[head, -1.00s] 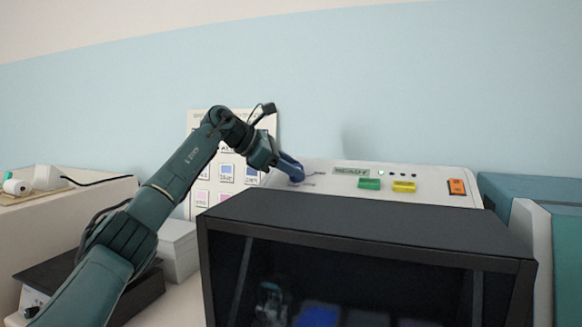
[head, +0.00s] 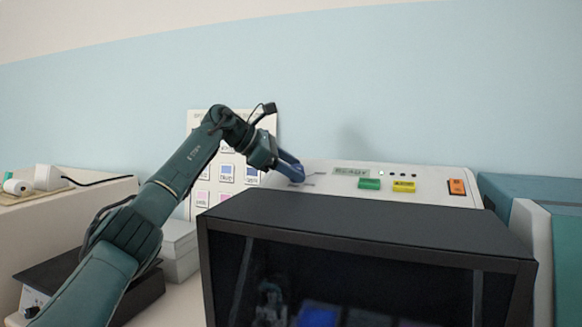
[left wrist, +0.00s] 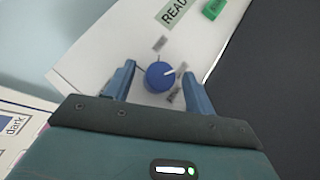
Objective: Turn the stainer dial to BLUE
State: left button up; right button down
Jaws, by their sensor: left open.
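The stainer (head: 430,178) is a white sloped panel behind a dark-framed box. Small labels sit around the dial, too blurred to read. My left gripper (left wrist: 158,84) is open, with one blue finger on each side of the dial and visible gaps. In the head view my left gripper (head: 296,174) reaches the panel's left end and hides the dial. My right gripper is not in view.
The panel has a READY display (head: 351,171), a green button (head: 369,184), a yellow button (head: 404,186) and an orange switch (head: 456,187). A dark box (head: 370,222) stands in front. A chart (head: 203,197) of coloured squares is behind my arm.

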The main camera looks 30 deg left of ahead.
pick_arm(q)
jog(key=v, duration=1.3)
jog(key=shift+b, duration=0.3)
jog(key=shift+s, duration=0.1)
